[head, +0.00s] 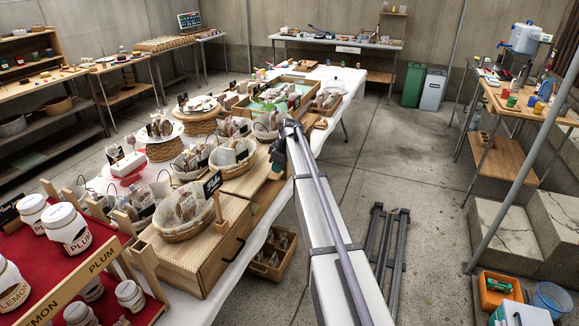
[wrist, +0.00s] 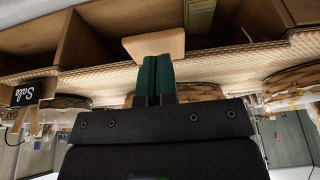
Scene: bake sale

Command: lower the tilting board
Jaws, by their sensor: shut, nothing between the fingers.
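My gripper (head: 279,163) is at the right edge of the long sale table, beside a wooden stand with a woven top. In the wrist view its green fingers (wrist: 155,78) are together and empty. Their tips are at a pale wooden tab (wrist: 154,46) on the edge of a woven-topped board (wrist: 215,75); I cannot tell whether they touch it. Open wooden compartments (wrist: 105,35) show beside this edge. I cannot tell for sure which piece is the tilting board or how steeply it is tilted. The gripper and arm hide part of the stand in the head view.
Filled baskets (head: 184,214) stand on the woven tops, close to my gripper. A small black sign (head: 212,184) stands near them. A wooden crate (head: 272,255) lies on the floor under the table edge. The concrete floor (head: 400,165) right of the arm has free room.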

